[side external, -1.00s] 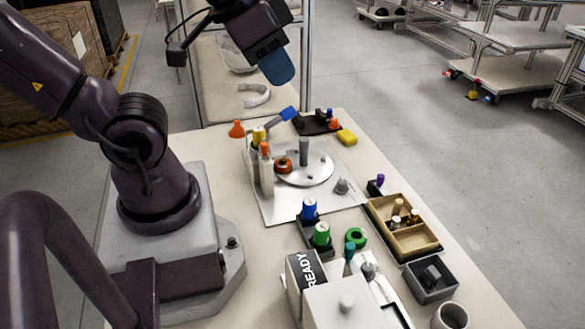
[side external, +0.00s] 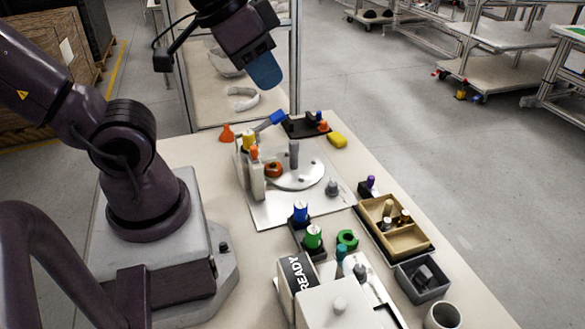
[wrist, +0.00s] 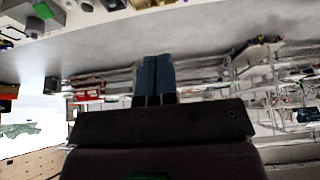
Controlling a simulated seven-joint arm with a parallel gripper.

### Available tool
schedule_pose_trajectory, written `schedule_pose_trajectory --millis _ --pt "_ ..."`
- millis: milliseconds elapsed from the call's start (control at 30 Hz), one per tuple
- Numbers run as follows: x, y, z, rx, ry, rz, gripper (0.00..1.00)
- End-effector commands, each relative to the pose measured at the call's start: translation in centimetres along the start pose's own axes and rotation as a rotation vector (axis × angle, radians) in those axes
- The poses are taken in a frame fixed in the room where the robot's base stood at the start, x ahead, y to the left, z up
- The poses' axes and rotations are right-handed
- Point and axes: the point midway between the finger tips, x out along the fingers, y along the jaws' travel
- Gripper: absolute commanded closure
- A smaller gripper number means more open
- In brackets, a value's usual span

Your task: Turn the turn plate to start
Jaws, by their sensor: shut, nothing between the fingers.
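The turn plate (side external: 305,177) is a round, shiny silver disc on a pale base board (side external: 262,211) on the bench. A grey upright post (side external: 294,153) stands at the disc, and an orange-red ring part (side external: 273,170) sits at its left edge. My gripper (side external: 267,80) is high above the far end of the bench, well apart from the plate. Its blue fingers are shut together and empty in the wrist view (wrist: 154,72). The plate cannot be made out in the wrist view.
A blue-tipped lever (side external: 276,118) and yellow- and orange-topped posts (side external: 250,145) stand left of the plate. A black tray (side external: 300,127) and yellow block (side external: 337,139) lie behind. A wooden box (side external: 405,238), green and blue knobs (side external: 313,237) and a READY box (side external: 297,275) are nearer.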

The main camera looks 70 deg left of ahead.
Motion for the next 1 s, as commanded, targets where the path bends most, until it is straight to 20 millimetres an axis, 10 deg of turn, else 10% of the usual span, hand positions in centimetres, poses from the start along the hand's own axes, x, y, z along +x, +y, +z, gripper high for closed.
schedule_pose_trajectory --millis 200,1000 --pt "1.6 -1.2 0.3 -0.054 -0.081 -0.023 0.5" --pt "21.1 -21.1 -0.4 -1.089 -0.504 -0.273 0.5"
